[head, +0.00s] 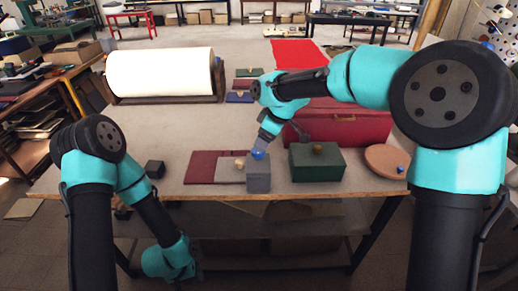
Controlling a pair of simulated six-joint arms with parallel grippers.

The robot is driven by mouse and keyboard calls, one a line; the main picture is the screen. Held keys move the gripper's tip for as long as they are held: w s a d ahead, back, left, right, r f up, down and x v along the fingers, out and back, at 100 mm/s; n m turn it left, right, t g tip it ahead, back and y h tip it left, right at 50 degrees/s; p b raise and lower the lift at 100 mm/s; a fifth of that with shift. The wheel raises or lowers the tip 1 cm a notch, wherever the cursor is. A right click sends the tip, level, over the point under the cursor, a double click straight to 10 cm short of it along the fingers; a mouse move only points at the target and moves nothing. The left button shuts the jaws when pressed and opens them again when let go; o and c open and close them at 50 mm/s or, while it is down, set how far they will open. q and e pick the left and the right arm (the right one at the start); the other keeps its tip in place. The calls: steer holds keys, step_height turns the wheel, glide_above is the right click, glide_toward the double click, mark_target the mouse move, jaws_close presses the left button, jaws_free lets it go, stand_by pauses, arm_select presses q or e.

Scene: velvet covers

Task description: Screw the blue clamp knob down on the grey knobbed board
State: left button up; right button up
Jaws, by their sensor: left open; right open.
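A blue clamp knob (258,155) sits at the top of a grey block (258,182) near the table's front edge. My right gripper (259,147) points down right above this knob, very close to it; it is open, and I cannot tell whether it touches. The grey knobbed board (229,173) lies flat just left of the block, beside a maroon panel (200,167), with a wooden knob (240,164) on it. A second small blue piece (400,169) is on a round wooden disc (384,160) at the right. My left arm bends down at the front left; its fingers do not show.
A white roll (160,72) is at the back left.

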mark_target(258, 154)
steer(key=x, duration=0.5)
steer(key=shift+w+a+f, duration=0.1)
steer(key=shift+a+f, duration=0.05)
steer(key=shift+f, duration=0.2)
steer(key=c, duration=0.9)
steer(key=shift+m, duration=0.5)
steer(key=m+t+h, duration=0.1)
steer(key=m, duration=0.3)
steer(key=shift+t, duration=0.3)
steer(key=shift+a+m+t+h, duration=0.1)
steer(key=shift+m+t+h, duration=0.3)
steer(key=shift+m, duration=1.05)
steer(key=shift+a+m+t+h, duration=0.1)
steer(key=shift+m+h, duration=0.5)
steer(key=shift+m, duration=0.85)
